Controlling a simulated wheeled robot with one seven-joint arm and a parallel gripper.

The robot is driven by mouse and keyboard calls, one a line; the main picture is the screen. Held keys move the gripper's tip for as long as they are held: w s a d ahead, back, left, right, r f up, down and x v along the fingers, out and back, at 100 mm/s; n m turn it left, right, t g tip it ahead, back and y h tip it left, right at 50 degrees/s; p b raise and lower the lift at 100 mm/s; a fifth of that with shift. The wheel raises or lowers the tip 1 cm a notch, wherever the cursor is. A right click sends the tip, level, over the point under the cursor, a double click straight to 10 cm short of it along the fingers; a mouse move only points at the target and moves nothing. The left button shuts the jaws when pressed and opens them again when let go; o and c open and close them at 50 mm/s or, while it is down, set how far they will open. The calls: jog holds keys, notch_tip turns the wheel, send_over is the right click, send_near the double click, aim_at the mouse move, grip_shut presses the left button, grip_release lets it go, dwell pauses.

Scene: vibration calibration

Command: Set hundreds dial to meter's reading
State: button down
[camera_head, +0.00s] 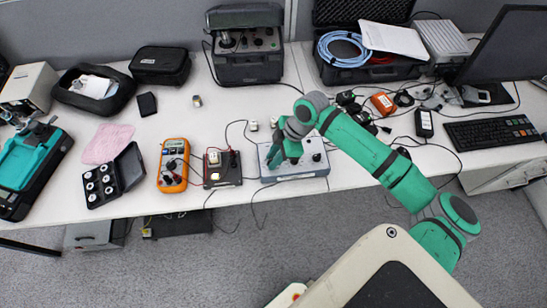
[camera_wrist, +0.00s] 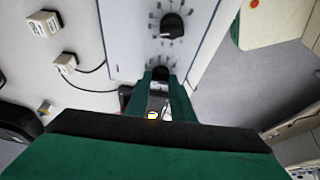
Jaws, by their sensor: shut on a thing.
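The grey box with dials (camera_head: 295,172) lies near the front edge of the table. My gripper (camera_head: 277,158) is over its left part and hides what it holds in the head view. In the wrist view my gripper (camera_wrist: 161,80) is shut on a black dial (camera_wrist: 160,72) on the box's panel (camera_wrist: 125,40). Another black dial (camera_wrist: 172,25), with marks around it, is free beyond it. I cannot read the dial labels or tell which is the hundreds dial. The orange meter (camera_head: 173,165) lies to the left; its reading is too small to read.
A small dark board (camera_head: 222,168) with wires sits between the meter and the box. A black case of weights (camera_head: 113,175) and a pink cloth (camera_head: 107,143) are further left. Cables run around the box. A keyboard (camera_head: 492,132) and monitor are at the right.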

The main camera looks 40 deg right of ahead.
jog(key=shift+d+n+g, duration=0.1)
jog(key=shift+n+g, duration=0.4)
jog(key=shift+n, duration=0.7)
jog(key=shift+w, duration=0.1)
jog(key=c, duration=1.5)
grip_release()
jog(key=shift+c, duration=0.2)
jog(key=v, duration=1)
jog(key=shift+d+r, duration=0.3)
jog(key=shift+r, duration=0.05)
